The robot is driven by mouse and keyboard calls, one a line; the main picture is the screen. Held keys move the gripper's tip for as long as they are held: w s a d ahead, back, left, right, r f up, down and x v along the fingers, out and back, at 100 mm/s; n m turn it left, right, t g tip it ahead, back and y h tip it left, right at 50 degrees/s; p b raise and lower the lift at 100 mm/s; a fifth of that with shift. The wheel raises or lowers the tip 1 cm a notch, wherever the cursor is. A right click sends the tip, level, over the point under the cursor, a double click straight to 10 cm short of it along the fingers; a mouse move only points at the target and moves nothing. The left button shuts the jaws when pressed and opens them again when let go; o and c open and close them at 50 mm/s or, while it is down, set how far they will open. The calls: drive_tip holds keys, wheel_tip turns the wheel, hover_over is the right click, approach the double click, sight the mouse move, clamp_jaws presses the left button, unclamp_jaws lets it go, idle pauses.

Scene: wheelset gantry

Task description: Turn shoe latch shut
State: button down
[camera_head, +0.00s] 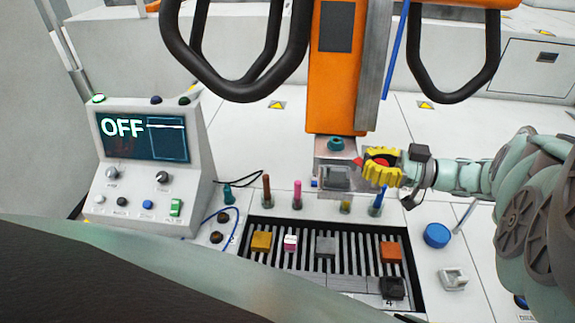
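The shoe (335,177) is a grey, partly clear block at the foot of the orange column, with a teal round knob (335,143) on top. A small red piece (358,161) shows at its right side, perhaps the latch; its angle is too small to tell. My gripper (370,167), with yellow ribbed fingers, reaches in from the right and is close beside the shoe's right side. Red and dark parts show between or on the fingers. I cannot tell whether the fingers touch or hold the red piece.
The orange column (337,80) has black loop handles (240,85) on both sides. A console (145,165) at left reads OFF. In front, a slotted tray (320,275) holds several coloured blocks, with upright coloured pegs behind it. A blue round cap (437,235) stands at right.

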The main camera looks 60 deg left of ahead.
drive_tip(key=shift+s+d+n+g+h+b, duration=0.15)
drive_tip(key=shift+n+g+h+b, duration=0.6)
drive_tip(key=shift+b, duration=2.2)
drive_tip(key=shift+w+d+n+g+h+b, duration=0.1)
drive_tip(key=shift+n+g+h+b, duration=0.65)
drive_tip(key=shift+b, duration=2.2)
drive_tip(key=b, duration=0.3)
drive_tip(key=shift+s+r, duration=0.1)
drive_tip(key=shift+r, duration=0.1)
drive_tip(key=shift+r+g+h+b, duration=0.3)
drive_tip(key=shift+g+h+b, duration=0.1)
drive_tip(key=shift+b, duration=0.3)
drive_tip(key=c, duration=1.3)
unclamp_jaws()
drive_tip(key=shift+d, duration=0.25)
drive_tip(key=shift+c, duration=0.2)
drive_tip(key=o, duration=0.5)
drive_tip(key=shift+a, duration=0.2)
drive_tip(key=shift+c, duration=0.2)
drive_tip(key=shift+o, duration=1.1)
drive_tip(key=shift+f, duration=0.2)
drive_tip(key=shift+r, duration=0.1)
